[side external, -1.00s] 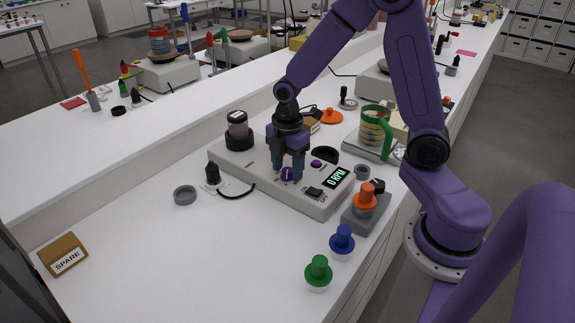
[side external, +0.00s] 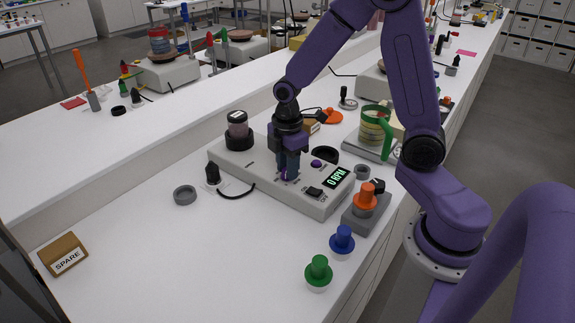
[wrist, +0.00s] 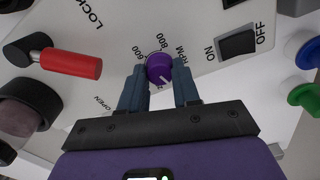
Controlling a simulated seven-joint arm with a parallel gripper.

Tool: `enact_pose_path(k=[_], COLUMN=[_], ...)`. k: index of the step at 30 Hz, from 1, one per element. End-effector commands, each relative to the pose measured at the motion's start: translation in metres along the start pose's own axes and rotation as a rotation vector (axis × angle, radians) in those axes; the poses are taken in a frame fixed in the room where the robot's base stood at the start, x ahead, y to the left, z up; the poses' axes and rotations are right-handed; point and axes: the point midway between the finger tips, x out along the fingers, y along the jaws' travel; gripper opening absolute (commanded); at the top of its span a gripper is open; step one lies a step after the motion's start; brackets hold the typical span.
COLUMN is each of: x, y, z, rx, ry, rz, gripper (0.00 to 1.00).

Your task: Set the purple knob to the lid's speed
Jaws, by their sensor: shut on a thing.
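The purple knob (side external: 285,176) is on top of the long light-grey machine (side external: 225,163). In the wrist view the knob (wrist: 159,69) sits between my fingertips, its white mark toward the lower right. Dial numbers 600 and 800 show beyond it; other numbers are hidden. My gripper (side external: 288,172), also in the wrist view (wrist: 160,84), points down and is shut on the knob. The display (side external: 339,178) reads 0 RPM. A jar (side external: 238,127) stands in a black holder at the machine's far-left end. Its lid (side external: 237,116) has a label too small to read.
An on/off switch (side external: 314,191) is beside the display. A red lever (wrist: 70,63) marked LOCK and OPEN is near my fingers. Orange (side external: 365,195), blue (side external: 342,240) and green (side external: 319,270) stoppers stand at right.

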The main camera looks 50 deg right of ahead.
Motion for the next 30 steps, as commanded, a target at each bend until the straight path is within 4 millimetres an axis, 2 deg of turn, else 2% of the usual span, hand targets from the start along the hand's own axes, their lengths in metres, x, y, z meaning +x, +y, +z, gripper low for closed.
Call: enact_pose_path(k=[30], x=[-0.0008], y=[0.0000], z=[0.0001], rx=[0.962], ry=[0.000], rz=[0.000], gripper=[0.01])
